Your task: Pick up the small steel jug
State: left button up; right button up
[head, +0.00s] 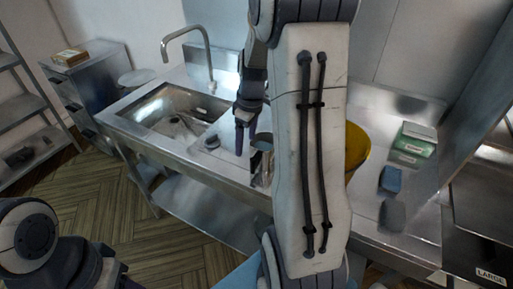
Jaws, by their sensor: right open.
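A small steel jug (264,142) stands on the steel counter to the right of the sink, in the middle of the head view. My own right arm link hides much of it. My right gripper (244,144) points down just to the left of the jug, with one dark finger clearly visible. It is open, and no object shows in it. I cannot tell whether a finger touches the jug. My left arm shows at the lower left, but its fingers are not in view.
A sink (178,108) with a tall tap (196,50) lies left of the jug. A yellow bowl (356,148) is partly hidden behind my right arm. A green box (413,142) and a blue block (390,180) sit on the right counter. Open floor lies at left.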

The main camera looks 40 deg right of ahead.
aim_at(255, 155)
jog(key=d+f, duration=0.2)
jog(key=f, duration=0.1)
jog(key=d+f+p, duration=0.1)
jog(key=f, duration=0.1)
jog(key=shift+s+d+f, duration=0.1)
jog(key=shift+d, duration=0.3)
jog(key=f, duration=0.1)
jog(key=f+p, duration=0.1)
jog(key=f, duration=0.2)
jog(key=shift+w+a+f, duration=0.2)
jog(key=shift+a+f, duration=0.05)
jog(key=shift+f, duration=0.05)
jog(key=shift+w+f, duration=0.1)
jog(key=shift+f, duration=0.4)
grip_shut()
